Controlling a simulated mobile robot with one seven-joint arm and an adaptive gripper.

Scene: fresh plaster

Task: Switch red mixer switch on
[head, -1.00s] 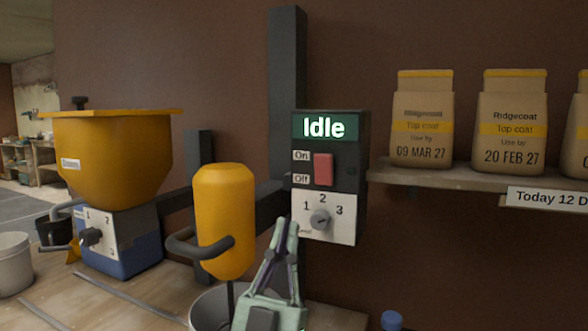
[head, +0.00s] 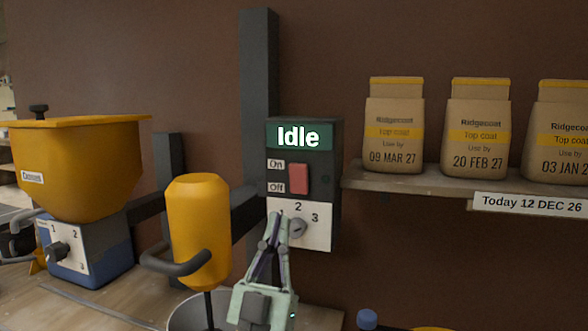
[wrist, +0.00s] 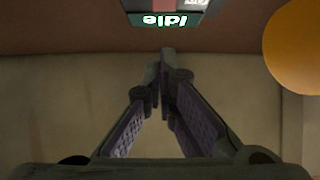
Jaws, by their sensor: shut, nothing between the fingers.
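The red switch (head: 298,179) is a rocker on the dark control box (head: 322,190), beside labels On and Off. A green display (head: 298,137) above it reads "Idle". Below is a grey dial (head: 297,228) on a white plate marked 1, 2, 3. My gripper (head: 276,214) is shut and empty, its tips below the switch and overlapping the plate's left part; their distance from the box is unclear. In the wrist view, the shut fingers (wrist: 162,75) point toward the upside-down display (wrist: 165,20); a bit of the red switch (wrist: 163,5) shows at the top edge.
A yellow hand mixer (head: 198,230) with a dark handle stands over a bucket left of my gripper. A yellow hopper (head: 75,170) on a blue base with its own dial is further left. A shelf (head: 430,182) with plaster bags is right of the box.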

